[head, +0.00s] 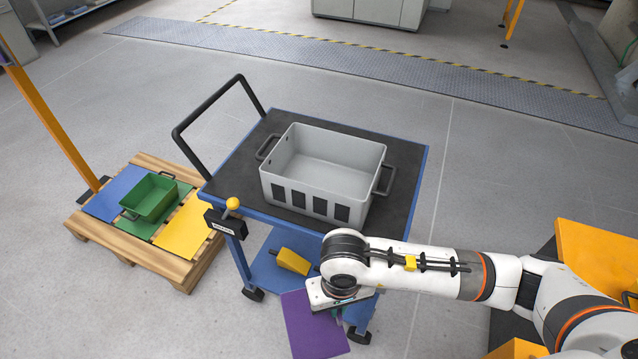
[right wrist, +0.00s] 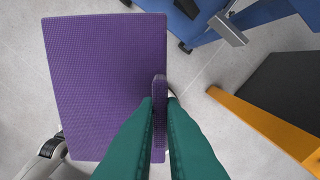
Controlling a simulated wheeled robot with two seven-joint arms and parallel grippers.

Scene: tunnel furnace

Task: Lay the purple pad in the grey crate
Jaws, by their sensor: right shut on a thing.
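The grey crate (head: 322,170) stands upright and empty on the black top of a blue cart. The purple pad (head: 313,326) is a flat rectangle in front of the cart, below its top in the head view. My right gripper (head: 338,306) is shut on the pad's edge. In the right wrist view, the green fingers of my right gripper (right wrist: 160,105) pinch a raised strip along the edge of the purple pad (right wrist: 105,85), which hangs over the floor. My left gripper is not in view.
The blue cart (head: 418,190) has a black push handle (head: 205,107) at its left and a yellow block (head: 293,261) on its lower shelf. A wooden pallet (head: 135,240) with coloured sheets and a green crate (head: 150,197) lies to the left. Floor beyond the cart is clear.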

